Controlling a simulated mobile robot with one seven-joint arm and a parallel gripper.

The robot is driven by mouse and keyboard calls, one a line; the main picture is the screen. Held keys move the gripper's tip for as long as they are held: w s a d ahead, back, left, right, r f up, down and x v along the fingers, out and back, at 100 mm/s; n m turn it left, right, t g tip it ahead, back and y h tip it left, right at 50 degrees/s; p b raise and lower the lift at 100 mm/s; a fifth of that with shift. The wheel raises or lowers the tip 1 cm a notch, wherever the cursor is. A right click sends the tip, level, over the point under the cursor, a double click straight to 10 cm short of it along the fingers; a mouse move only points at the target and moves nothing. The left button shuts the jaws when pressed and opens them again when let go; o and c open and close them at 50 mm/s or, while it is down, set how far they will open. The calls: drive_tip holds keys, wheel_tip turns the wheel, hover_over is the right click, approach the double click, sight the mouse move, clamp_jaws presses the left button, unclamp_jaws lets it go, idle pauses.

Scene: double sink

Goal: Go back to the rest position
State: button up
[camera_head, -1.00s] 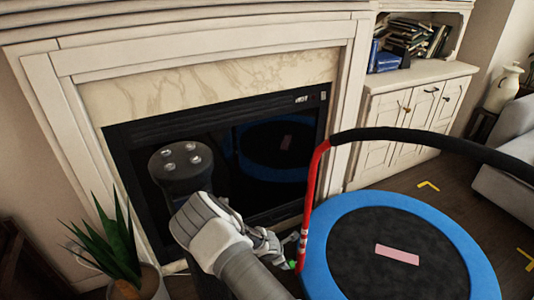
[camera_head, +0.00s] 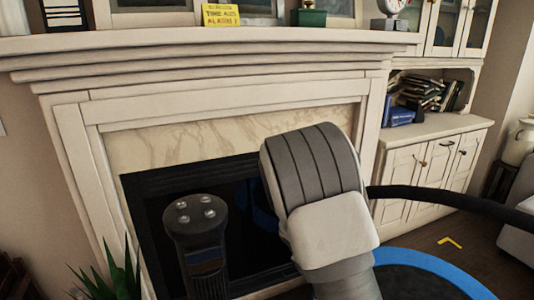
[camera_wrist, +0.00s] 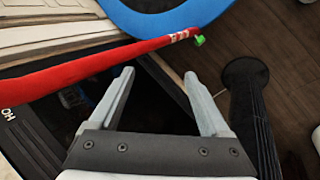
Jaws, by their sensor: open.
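My gripper (camera_wrist: 157,88) shows in the wrist view with its two grey fingers spread wide apart. It is open, with nothing between the fingers. A red bar (camera_wrist: 105,66) of the trampoline crosses the view just beyond the fingertips, and I cannot tell how near it is. A small green piece (camera_wrist: 199,40) sits at the bar's upper right end. In the head view my grey and white arm stands raised in front of the fireplace (camera_head: 225,140); the gripper itself does not show there.
The trampoline's blue rim (camera_head: 425,268) and black handle (camera_head: 450,200) are at the right. A plant (camera_head: 115,275) stands at lower left. The mantel (camera_head: 200,45) holds a yellow sign (camera_head: 220,15) and a green box (camera_head: 312,17). A white cabinet (camera_head: 440,165) is behind at right.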

drive_tip(key=s+d+r+m+y, duration=0.1)
drive_tip(key=s+d+r+m, duration=0.1)
drive_tip(key=s+r+m, duration=0.5)
drive_tip(key=s+d+r+y, duration=0.1)
drive_tip(key=s+r, duration=0.5)
drive_tip(key=r, duration=0.5)
drive_tip(key=s+a+r+m+t+y, duration=0.15)
drive_tip(key=s+r, duration=0.25)
drive_tip(key=s, duration=0.5)
drive_tip(key=s+r+m+g, duration=0.1)
drive_tip(key=s+r+m, duration=0.25)
drive_tip(key=s, duration=0.55)
wheel_tip(320, 180, up, 18)
drive_tip(key=n+p, duration=0.1)
drive_tip(key=p, duration=1.7)
drive_tip(key=shift+w, duration=0.35)
